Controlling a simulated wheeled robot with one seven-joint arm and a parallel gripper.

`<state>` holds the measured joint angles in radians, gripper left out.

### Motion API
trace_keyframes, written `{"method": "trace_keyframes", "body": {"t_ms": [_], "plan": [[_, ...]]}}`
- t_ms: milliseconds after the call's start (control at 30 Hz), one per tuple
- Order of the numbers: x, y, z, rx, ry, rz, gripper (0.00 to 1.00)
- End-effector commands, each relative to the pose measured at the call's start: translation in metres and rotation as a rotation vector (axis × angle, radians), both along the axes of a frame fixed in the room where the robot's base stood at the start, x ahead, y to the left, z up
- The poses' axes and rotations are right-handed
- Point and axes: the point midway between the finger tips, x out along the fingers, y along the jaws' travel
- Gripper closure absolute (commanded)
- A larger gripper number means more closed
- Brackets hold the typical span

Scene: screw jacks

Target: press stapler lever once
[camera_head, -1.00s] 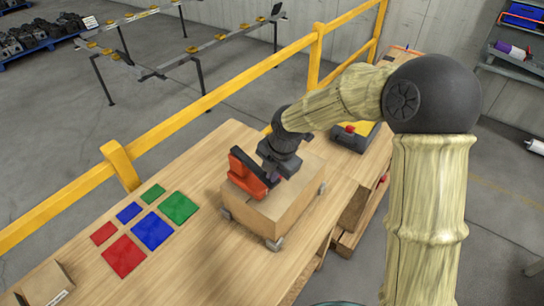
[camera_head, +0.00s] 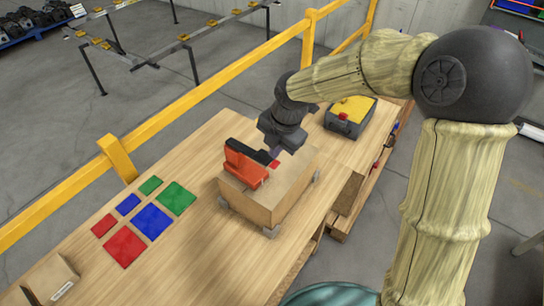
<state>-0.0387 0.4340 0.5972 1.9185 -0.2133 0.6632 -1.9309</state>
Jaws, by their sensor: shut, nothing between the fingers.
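I cannot tell whether the fingertips touch the lever. My dark wrist hides part of the area behind it.
Red, blue and green squares (camera_head: 152,221) lie flat on the table to the left. A yellow and grey case (camera_head: 350,115) stands behind the box to the right. A yellow railing (camera_head: 200,92) runs along the table's far edge. A small box (camera_head: 50,278) sits at the front left.

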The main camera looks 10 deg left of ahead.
Motion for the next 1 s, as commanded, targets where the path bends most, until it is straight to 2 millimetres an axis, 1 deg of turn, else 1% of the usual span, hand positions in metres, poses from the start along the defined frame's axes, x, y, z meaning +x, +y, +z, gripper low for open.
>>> {"method": "trace_keyframes", "body": {"t_ms": [100, 200, 333, 467, 1000], "plan": [[-0.002, -0.006, 0.022, 0.001, -0.006, -0.003, 1.00], [-0.005, -0.011, 0.039, 0.002, -0.005, -0.003, 1.00], [-0.007, -0.013, 0.052, 0.002, -0.003, -0.001, 1.00], [-0.008, -0.015, 0.056, 0.001, -0.001, -0.001, 1.00], [-0.007, -0.015, 0.056, 0.001, -0.001, -0.003, 1.00]]}}
